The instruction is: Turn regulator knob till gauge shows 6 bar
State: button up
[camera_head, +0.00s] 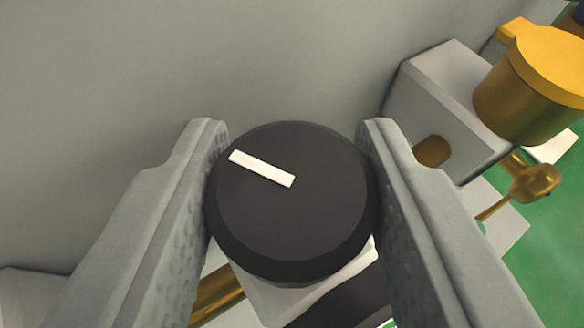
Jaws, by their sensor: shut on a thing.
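The regulator knob (300,215) is a black round cap with a white marker line, seen in the middle of the head camera view. The white line runs from near the knob's centre toward its upper left edge. My gripper (292,150) has one grey finger on each side of the knob and is shut on it. Below the knob, a pale body (345,278) and part of a dark round thing show, partly hidden by the knob and the right finger. No gauge face or needle can be read in this view.
A grey block (445,95) with a brass port stands at the right, beside a yellow capped part (540,80). A small brass fitting (535,180) lies below it. A green surface (545,240) shows at the right. A plain grey surface (200,60) fills the upper left.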

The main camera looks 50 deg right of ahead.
dwell(0.4)
jog(key=o, duration=1)
jog(key=v, duration=1.7)
jog(key=shift+a, duration=0.3)
